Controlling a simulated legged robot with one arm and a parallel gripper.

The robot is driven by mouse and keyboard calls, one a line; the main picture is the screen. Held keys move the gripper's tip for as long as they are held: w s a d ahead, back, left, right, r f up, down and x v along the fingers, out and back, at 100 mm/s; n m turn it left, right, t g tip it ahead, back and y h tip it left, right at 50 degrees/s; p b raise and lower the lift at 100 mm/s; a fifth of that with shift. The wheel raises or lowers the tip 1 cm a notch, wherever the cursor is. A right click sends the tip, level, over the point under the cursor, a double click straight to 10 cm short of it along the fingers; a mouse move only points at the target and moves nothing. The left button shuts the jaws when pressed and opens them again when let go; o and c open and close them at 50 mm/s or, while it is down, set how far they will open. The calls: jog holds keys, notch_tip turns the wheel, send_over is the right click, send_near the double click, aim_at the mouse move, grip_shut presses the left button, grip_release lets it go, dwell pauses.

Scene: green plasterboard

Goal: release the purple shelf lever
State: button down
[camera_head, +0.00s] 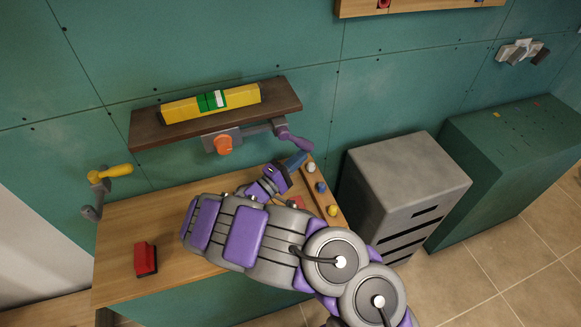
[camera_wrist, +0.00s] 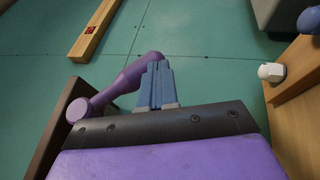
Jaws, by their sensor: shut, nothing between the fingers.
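The purple lever (camera_head: 295,138) sticks out to the right from a grey bracket with an orange knob (camera_head: 222,145), below the right part of the brown wall shelf (camera_head: 220,118). My gripper (camera_head: 303,156) is just below and in front of the lever's right end. In the wrist view the lever (camera_wrist: 115,88) runs from a round purple end at the left up to behind my blue-grey fingers. There my gripper (camera_wrist: 158,66) is shut and empty, its fingers side by side. They overlap the lever's far end; I cannot tell whether they touch it.
A yellow spirit level (camera_head: 182,109) with a green middle lies on the shelf. Below is a wooden workbench (camera_head: 120,225) with a red block (camera_head: 145,259). A yellow-handled lever (camera_head: 118,170) is on the wall at left. A grey cabinet (camera_head: 400,170) stands to the right.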

jog(key=shift+w+d+r+b, duration=0.2)
jog(key=shift+d+r+b, duration=0.25)
jog(key=shift+d, duration=0.25)
jog(key=shift+f, duration=0.1)
jog(key=s+a+f, duration=0.5)
jog(key=s+f, duration=0.2)
jog(key=f, duration=0.3)
jog(key=shift+a+f, duration=0.25)
jog(key=shift+f, duration=0.1)
jog(key=shift+a, duration=0.25)
jog(key=shift+d, duration=0.1)
